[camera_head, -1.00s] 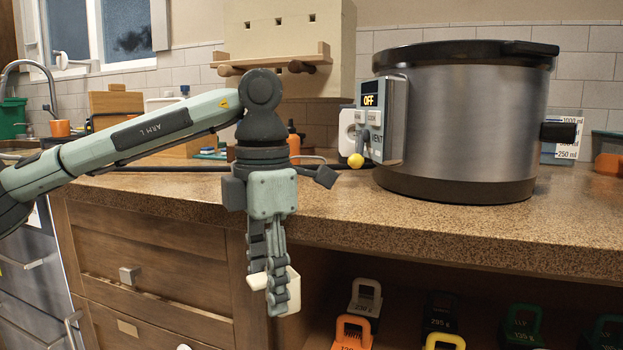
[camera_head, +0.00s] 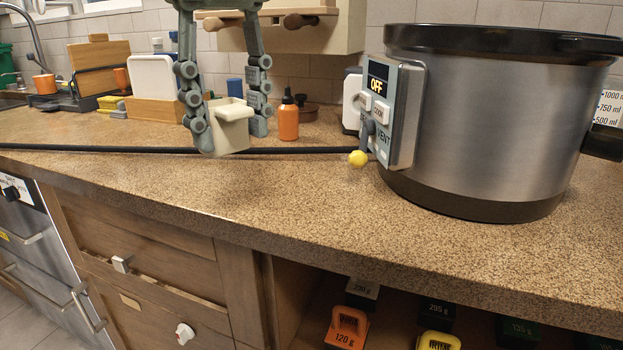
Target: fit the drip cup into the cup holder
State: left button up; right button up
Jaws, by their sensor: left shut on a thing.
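The drip cup (camera_head: 232,130) is a small cream-white open box with a lip, held upright in the air above the counter, left of the cooker. My left gripper (camera_head: 230,126) hangs down from the top edge, its two grey fingers on either side of the cup, shut on it. I cannot make out the cup holder. The large steel cooker (camera_head: 500,125) stands at the right, with a display reading OFF and a yellow-knobbed lever (camera_head: 358,158) on its left side. My right gripper is out of view.
An orange bottle (camera_head: 288,122) stands behind and right of the cup. A dark cable (camera_head: 110,149) runs along the counter (camera_head: 230,205). The front counter left of the cooker is clear. Labelled weights (camera_head: 347,327) sit on the shelf below.

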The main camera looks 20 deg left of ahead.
pick_arm(q)
jog(key=shift+s+r, duration=0.1)
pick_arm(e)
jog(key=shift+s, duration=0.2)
pick_arm(q)
jog(key=w+d+f, duration=0.2)
jog(key=w, duration=0.1)
jog(key=w+d+f, duration=0.1)
jog(key=w+f, duration=0.1)
jog(key=w, duration=0.2)
jog(key=w+d+f, duration=0.2)
jog(key=w+f, duration=0.1)
jog(key=shift+w+d, duration=0.15)
jog(key=shift+d, duration=0.15)
jog(key=shift+f, duration=1.8)
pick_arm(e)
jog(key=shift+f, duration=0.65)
pick_arm(q)
jog(key=shift+f, duration=0.1)
jog(key=shift+f, duration=0.1)
